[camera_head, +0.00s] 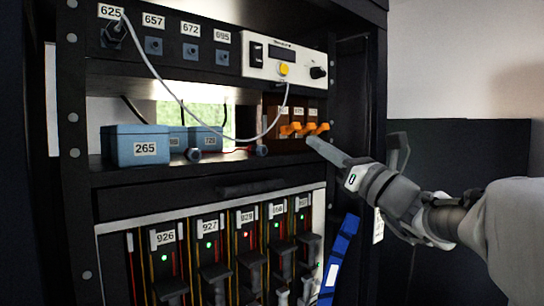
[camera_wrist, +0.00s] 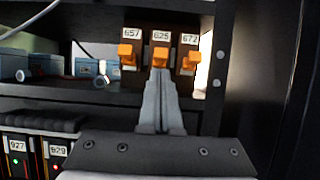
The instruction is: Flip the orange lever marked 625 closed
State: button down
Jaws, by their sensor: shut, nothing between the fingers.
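The orange lever marked 625 (camera_wrist: 160,55) is the middle of three orange levers on a brown block, under its white label, in the wrist view. In the head view the orange levers (camera_head: 304,129) sit on the right of the middle shelf. My gripper (camera_wrist: 160,76) is shut and empty. Its fingertips overlap the lower part of the 625 lever in the wrist view; I cannot tell whether they touch it. In the head view my gripper (camera_head: 311,142) is at the lower right of the levers.
The lever marked 657 (camera_wrist: 126,52) is to the left and the lever marked 672 (camera_wrist: 189,62) to the right, both close by. Blue boxes (camera_head: 137,146) stand on the shelf's left. A white cable (camera_head: 166,84) hangs across the shelf opening. A rack post (camera_head: 351,120) stands right of the shelf.

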jog(key=shift+w+a+r, duration=0.1)
jog(key=shift+w+r, duration=0.05)
jog(key=shift+r, duration=0.1)
jog(key=shift+r, duration=0.1)
jog(key=shift+r+p, duration=0.15)
jog(key=shift+p, duration=0.35)
